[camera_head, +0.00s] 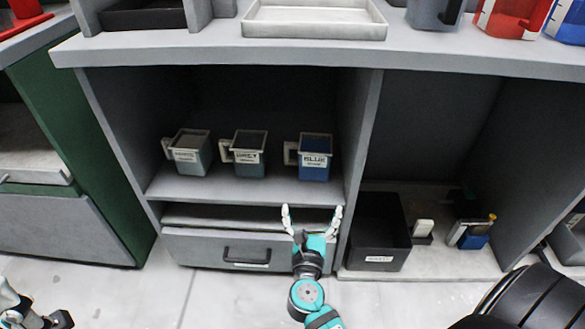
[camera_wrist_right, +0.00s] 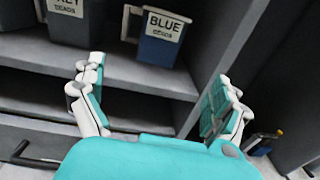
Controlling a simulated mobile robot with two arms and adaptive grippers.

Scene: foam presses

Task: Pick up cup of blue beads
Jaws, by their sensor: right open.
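The cup of blue beads (camera_head: 315,160) stands upright on the cabinet shelf, at the right of a row of three cups. It has a white label reading BLUE and a handle on its left side. It also shows at the top of the right wrist view (camera_wrist_right: 161,38). My right gripper (camera_head: 312,212) is open and empty, in front of and below the shelf edge, apart from the cup. Its two fingers also show in the right wrist view (camera_wrist_right: 160,98). My left gripper (camera_head: 40,318) is partly in view at the bottom left corner; its jaws are unclear.
Two grey cups (camera_head: 190,152) (camera_head: 248,155) stand left of the blue one. Below the shelf (camera_head: 250,190) is a drawer (camera_head: 245,248) with a black handle. A black bin (camera_head: 378,232) stands to the right of the cabinet's divider wall (camera_head: 358,130). A white tray (camera_head: 315,32) lies on the counter.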

